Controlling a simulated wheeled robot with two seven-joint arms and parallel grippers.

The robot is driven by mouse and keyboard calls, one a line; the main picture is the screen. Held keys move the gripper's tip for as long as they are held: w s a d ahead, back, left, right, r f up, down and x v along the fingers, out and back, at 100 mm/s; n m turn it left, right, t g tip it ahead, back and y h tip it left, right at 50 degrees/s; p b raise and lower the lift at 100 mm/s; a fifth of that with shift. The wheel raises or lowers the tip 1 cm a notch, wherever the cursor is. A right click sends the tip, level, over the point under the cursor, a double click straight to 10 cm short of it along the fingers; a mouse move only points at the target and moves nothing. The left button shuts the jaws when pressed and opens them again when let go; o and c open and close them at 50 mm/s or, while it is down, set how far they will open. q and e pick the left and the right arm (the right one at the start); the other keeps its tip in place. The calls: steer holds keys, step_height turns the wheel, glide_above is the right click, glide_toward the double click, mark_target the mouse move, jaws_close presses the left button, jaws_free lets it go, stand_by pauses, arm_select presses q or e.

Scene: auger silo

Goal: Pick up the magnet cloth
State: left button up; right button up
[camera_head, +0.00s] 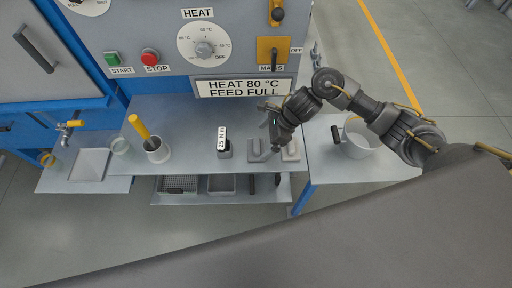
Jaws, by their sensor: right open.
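A pale beige folded piece that looks like the magnet cloth (291,154) lies on the grey shelf, towards its right end. A grey U-shaped block (256,153) lies just left of it. My right gripper (276,148) reaches in from the right and is open, pointing down over the gap between these two. It partly covers the cloth's left side. I cannot tell whether the fingers touch the cloth. My left gripper is not in view.
A small 25 N m block (223,145) and a grey cup (157,151) with a yellow handle stand further left on the shelf. A white jug (358,138) stands on the side table (323,168) at right. The control panel (150,28) rises behind.

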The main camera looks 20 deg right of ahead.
mark_target(258, 144)
steer(key=shift+p+x, duration=0.9)
steer(key=shift+x, duration=2)
steer(key=shift+w, duration=0.1)
steer(key=shift+c, duration=0.4)
steer(key=c, duration=0.8)
steer(key=shift+c, duration=0.2)
steer(key=shift+r, duration=0.15)
